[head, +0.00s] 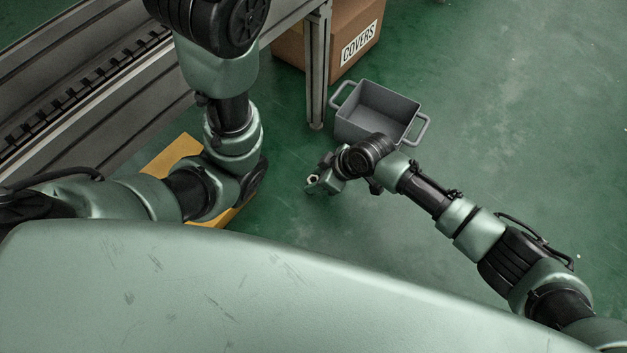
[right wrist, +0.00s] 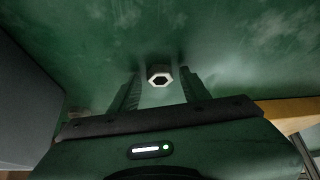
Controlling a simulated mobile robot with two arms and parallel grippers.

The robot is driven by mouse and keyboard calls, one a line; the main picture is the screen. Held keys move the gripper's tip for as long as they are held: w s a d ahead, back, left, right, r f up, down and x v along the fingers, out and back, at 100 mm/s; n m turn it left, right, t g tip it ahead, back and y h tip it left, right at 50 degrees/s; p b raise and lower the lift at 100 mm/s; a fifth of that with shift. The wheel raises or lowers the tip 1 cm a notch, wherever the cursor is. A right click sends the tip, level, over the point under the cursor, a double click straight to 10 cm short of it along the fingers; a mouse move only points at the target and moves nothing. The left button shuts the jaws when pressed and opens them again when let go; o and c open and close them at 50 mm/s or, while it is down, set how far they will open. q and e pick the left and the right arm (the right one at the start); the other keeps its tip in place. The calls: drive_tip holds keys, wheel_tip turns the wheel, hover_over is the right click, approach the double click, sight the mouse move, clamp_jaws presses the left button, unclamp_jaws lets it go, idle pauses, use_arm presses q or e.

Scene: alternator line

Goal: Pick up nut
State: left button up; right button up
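The nut (right wrist: 160,75) is a small pale hexagonal ring with a dark hole. In the right wrist view it sits between the tips of my right gripper (right wrist: 160,83), with a narrow gap to the finger on each side. The fingers are apart, so the gripper is open. In the head view the nut (head: 313,179) shows as a small light spot at the end of my right gripper (head: 317,182), low over the green floor. I cannot tell whether it touches the floor. My left arm shows at the left of the head view, but its gripper does not.
A grey two-handled bin (head: 377,110) stands on the floor just beyond my right wrist. A cardboard box marked COVERS (head: 350,38) is behind it, by the leg (head: 317,75) of the conveyor (head: 80,90). A yellow-orange object (head: 175,152) lies partly under my left arm. Floor at right is clear.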

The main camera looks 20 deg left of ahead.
clamp_jaws()
